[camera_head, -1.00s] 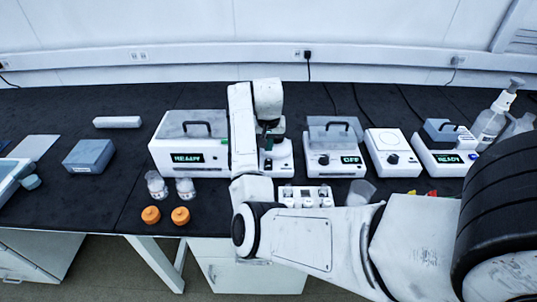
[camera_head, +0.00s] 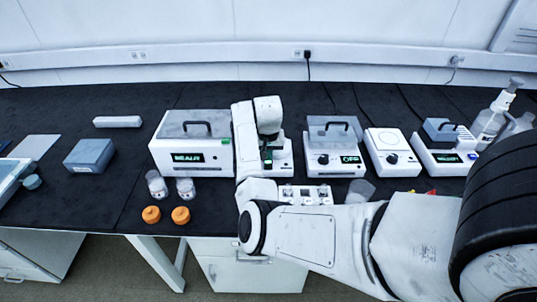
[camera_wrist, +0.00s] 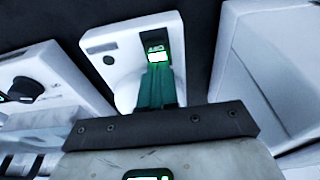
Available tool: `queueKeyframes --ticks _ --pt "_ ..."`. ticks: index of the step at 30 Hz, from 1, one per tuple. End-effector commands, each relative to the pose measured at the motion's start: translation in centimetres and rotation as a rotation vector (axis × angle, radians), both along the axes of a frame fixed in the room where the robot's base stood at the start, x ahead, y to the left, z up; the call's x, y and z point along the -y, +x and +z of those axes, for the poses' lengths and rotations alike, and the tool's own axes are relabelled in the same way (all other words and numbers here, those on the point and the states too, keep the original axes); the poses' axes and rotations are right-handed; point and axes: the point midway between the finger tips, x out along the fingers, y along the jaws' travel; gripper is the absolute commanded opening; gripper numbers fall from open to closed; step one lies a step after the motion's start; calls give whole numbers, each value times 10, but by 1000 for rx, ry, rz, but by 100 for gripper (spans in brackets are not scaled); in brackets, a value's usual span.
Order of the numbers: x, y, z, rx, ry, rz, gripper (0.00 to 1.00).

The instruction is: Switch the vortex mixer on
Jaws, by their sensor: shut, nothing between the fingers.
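The vortex mixer, a small white unit (camera_head: 284,158), stands between two larger white devices and is partly hidden behind my arm in the head view. In the wrist view its white body (camera_wrist: 107,72) carries a small lit display (camera_wrist: 157,52), which appears to read OFF, and a dark oval mark (camera_wrist: 109,59) to the side. My gripper (camera_wrist: 157,72) has its green fingers together, with nothing between them. The tips overlap the body just beside the display; I cannot tell whether they touch. In the head view my gripper (camera_head: 267,158) points down over the mixer.
A lidded white device (camera_head: 222,150) stands left of the mixer. A knobbed device (camera_head: 318,170) showing OFF stands to its right. A white tube rack (camera_head: 305,195), two jars (camera_head: 157,186) and orange caps (camera_head: 181,215) are near the front edge.

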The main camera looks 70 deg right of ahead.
Motion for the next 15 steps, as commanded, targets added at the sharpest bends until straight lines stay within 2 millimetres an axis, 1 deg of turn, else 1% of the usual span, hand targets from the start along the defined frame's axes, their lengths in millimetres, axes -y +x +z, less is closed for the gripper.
queueKeyframes --ticks 1,4,15 --pt "-1 -1 -3 -4 6 1 0" --pt "-2 -2 -4 -4 7 1 0" --pt "-12 -6 -3 -10 12 0 0"
